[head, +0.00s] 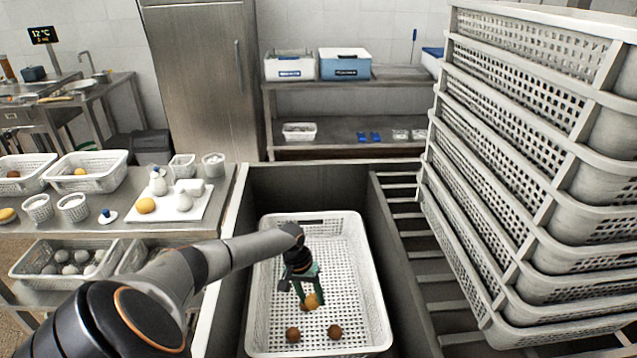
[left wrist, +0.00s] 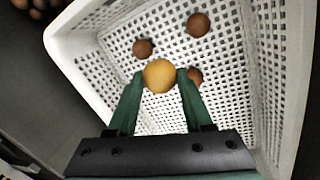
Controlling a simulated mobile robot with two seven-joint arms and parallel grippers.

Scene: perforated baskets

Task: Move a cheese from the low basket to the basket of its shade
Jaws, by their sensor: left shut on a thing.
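The low basket (head: 371,300) is a white perforated tub in a dark recess in front of me. My left gripper (head: 312,303), with green fingers, points down into it and is shut on a yellow-orange round cheese (head: 312,300). In the left wrist view this cheese (left wrist: 158,76) sits between the two fingertips. Several brown round cheeses lie on the basket floor, one (head: 293,335) and another (head: 334,332) near its front. On the left table, one white basket (head: 98,184) holds a yellow-orange cheese (head: 80,172); the basket (head: 30,184) at the far left holds a brown one (head: 12,174). My right gripper is out of view.
A tall stack of white perforated baskets (head: 520,150) stands close on the right. A white board (head: 172,205) with white items and an orange round lies on the left table, beside small cups (head: 72,206). A lower basket (head: 40,270) holds greyish rounds.

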